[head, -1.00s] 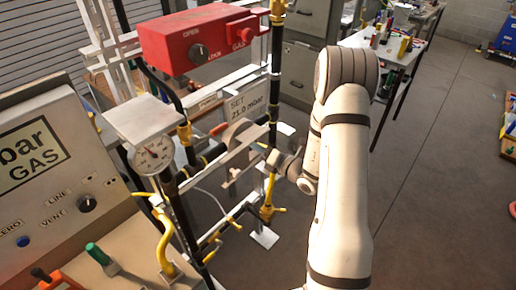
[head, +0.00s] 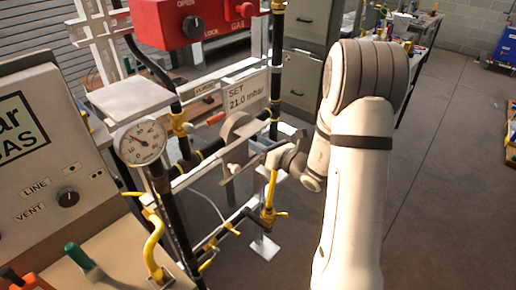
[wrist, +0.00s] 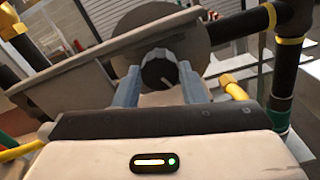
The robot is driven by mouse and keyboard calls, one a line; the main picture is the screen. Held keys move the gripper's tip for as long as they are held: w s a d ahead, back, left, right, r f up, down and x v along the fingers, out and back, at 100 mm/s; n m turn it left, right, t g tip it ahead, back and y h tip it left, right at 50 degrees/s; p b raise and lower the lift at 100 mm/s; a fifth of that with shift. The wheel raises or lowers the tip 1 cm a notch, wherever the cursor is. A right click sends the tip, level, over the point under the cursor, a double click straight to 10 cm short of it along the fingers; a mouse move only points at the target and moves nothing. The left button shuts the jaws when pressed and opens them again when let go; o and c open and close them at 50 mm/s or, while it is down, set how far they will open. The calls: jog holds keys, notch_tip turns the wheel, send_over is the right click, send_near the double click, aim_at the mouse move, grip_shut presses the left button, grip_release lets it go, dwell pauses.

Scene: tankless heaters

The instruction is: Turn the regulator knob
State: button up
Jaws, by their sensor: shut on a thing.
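The regulator (head: 235,126) is a grey round body on the pipe frame, below the "SET 21.0 mbar" sign (head: 247,94). In the wrist view its dark round knob (wrist: 158,72) with a pale pointer line sits between my two blue-grey fingers. My gripper (wrist: 157,84) is shut on the knob. In the head view my gripper (head: 258,150) is at the frame, partly hidden by pipes and my arm. A round dial gauge (head: 141,142) stands left of the regulator, its needle pointing to the upper left.
A red box (head: 180,22) with a black knob hangs above. Black pipes with yellow fittings (head: 180,124) and a flat bar (wrist: 100,60) surround the gripper closely. A panel with knobs (head: 50,150) stands left. The floor on the right is open.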

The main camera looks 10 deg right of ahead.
dwell(0.3)
jog(key=o, duration=0.7)
jog(key=shift+d, duration=0.1)
jog(key=shift+r+p, duration=0.15)
jog(key=shift+p, duration=0.15)
